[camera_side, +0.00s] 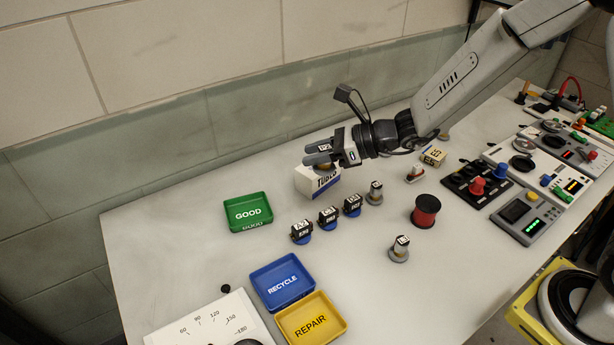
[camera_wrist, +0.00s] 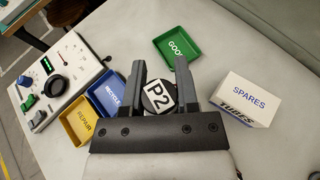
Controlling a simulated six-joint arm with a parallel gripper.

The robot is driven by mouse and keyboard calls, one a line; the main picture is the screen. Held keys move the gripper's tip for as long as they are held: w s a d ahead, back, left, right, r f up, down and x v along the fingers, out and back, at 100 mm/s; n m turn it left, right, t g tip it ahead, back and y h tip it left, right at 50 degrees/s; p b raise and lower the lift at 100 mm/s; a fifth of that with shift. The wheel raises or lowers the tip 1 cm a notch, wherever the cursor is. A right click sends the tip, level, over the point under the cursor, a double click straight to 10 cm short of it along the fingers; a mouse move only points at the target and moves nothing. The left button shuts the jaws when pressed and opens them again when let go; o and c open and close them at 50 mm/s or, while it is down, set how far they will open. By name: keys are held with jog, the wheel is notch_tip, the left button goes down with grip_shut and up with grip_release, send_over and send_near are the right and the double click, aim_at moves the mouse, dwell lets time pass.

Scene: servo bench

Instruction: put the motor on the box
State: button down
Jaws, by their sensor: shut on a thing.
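A motor with a round top marked P2 (camera_wrist: 158,97) sits between the two fingers of my gripper (camera_wrist: 160,66) in the wrist view. In the side view my gripper (camera_side: 318,156) is shut on it, and its label (camera_side: 324,147) shows between the fingers. The white box (camera_wrist: 243,98), marked SPARES and TUBES, lies right of the fingers in the wrist view, apart from the motor in that picture. In the side view the box (camera_side: 316,183) shows just below my gripper, which hides part of its top. The height of the motor above the box is hard to tell.
Green GOOD (camera_side: 248,226), blue RECYCLE (camera_side: 302,287) and yellow REPAIR (camera_side: 336,329) trays lie at left and front. Several small labelled motors (camera_side: 328,217) stand mid-bench, near a red spool (camera_side: 425,211). Control panels (camera_side: 527,215) fill the right. A dial meter (camera_side: 205,325) stands front left.

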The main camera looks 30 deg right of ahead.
jog(key=d+r+m+t+h, duration=0.1)
jog(key=d+r+m, duration=0.1)
jog(key=d, duration=0.7)
jog(key=shift+s+d+r+t+h, duration=0.15)
jog(key=shift+s+d+t+h, duration=0.15)
jog(key=shift+s+d+h, duration=0.1)
jog(key=shift+w, duration=0.1)
jog(key=shift+w+a+f, duration=0.25)
jog(key=shift+w+f, duration=1.3)
jog(key=shift+w, duration=0.65)
jog(key=shift+w+a+f, duration=0.3)
jog(key=shift+w+f, duration=1.3)
jog(key=shift+w, duration=0.65)
jog(key=shift+w+a+f, duration=0.25)
jog(key=shift+w+f, duration=1.3)
jog(key=shift+w, duration=0.65)
jog(key=shift+w+f, duration=0.2)
jog(key=shift+f, duration=1.65)
jog(key=shift+f, duration=0.1)
